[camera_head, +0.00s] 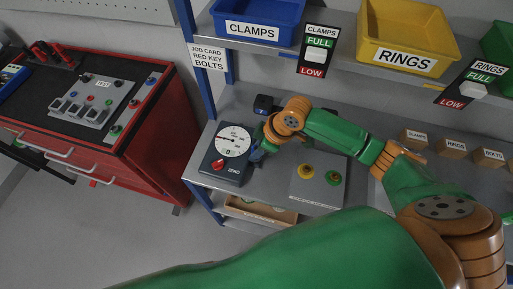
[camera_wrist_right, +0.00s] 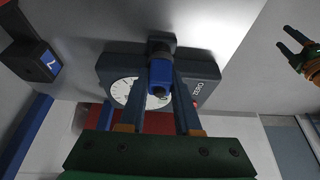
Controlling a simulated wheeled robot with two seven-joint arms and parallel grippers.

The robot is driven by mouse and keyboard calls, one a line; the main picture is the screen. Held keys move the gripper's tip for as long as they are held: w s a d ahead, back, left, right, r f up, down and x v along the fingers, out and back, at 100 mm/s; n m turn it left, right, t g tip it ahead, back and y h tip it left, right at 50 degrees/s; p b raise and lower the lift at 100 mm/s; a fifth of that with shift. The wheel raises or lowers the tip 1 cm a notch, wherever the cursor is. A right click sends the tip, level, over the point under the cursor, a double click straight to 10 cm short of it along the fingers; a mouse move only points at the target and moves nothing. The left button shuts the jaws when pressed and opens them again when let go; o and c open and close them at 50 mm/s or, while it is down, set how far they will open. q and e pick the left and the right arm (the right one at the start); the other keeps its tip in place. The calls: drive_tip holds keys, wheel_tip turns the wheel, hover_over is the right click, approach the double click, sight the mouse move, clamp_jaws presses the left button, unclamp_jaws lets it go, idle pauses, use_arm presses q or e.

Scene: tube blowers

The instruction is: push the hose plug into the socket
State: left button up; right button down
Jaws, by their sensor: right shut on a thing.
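My right gripper (camera_head: 257,151) is at the right side of the dark gauge box (camera_head: 216,168) on the bench. In the right wrist view the gripper (camera_wrist_right: 160,88) is shut on the blue hose plug (camera_wrist_right: 160,73), held between its two dark fingers. The plug lines up with a dark block (camera_wrist_right: 161,43) on the gauge box's side, which looks like the socket. Whether the plug is inside it or only close to it, I cannot tell. In the head view the gripper hides the plug and socket. My left gripper (camera_wrist_right: 288,41) shows at the right wrist view's edge, fingers apart and empty.
A small dark block with a blue label (camera_head: 264,104) stands behind the gauge. A grey plate (camera_head: 318,191) with a yellow and a green fitting lies to the right. A yellow bin (camera_head: 376,50) and a blue bin (camera_head: 285,12) sit on the shelf above. A red cabinet (camera_head: 150,140) stands left.

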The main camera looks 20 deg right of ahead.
drive_tip(key=shift+f, duration=0.2)
drive_tip(key=c, duration=0.5)
unclamp_jaws()
